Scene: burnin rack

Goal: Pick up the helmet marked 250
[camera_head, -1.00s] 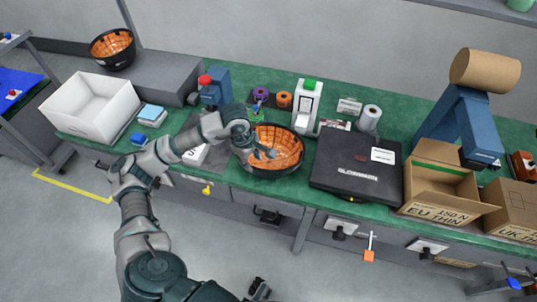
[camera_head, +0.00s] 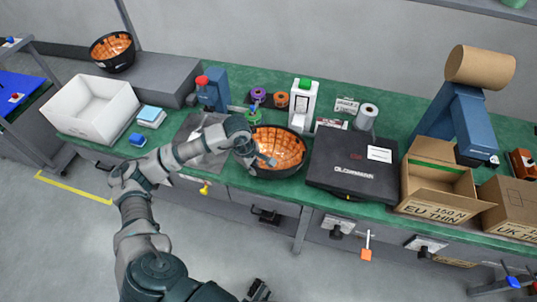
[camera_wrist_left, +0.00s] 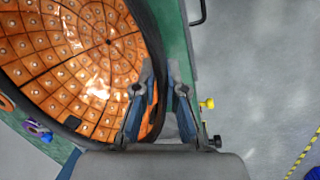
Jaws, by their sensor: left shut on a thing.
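A helmet (camera_head: 283,145) lies open side up on the green bench, a black shell with an orange padded lining. It fills the upper left of the left wrist view (camera_wrist_left: 75,55). No number is readable on it. My left gripper (camera_head: 266,160) is at its near left rim. In the wrist view my left gripper (camera_wrist_left: 166,85) has a finger on each side of the rim and is shut on it. Whether the helmet is off the bench is unclear. A dark part at the bottom edge of the head view, perhaps my right gripper (camera_head: 257,290), is too small to read.
A similar helmet (camera_head: 112,52) sits on a grey block at the back left. A black case (camera_head: 352,170) stands close on the right of the near helmet. A white labelled device (camera_head: 302,107) stands behind it. A white bin (camera_head: 92,105) and open carton (camera_head: 437,190) flank the bench.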

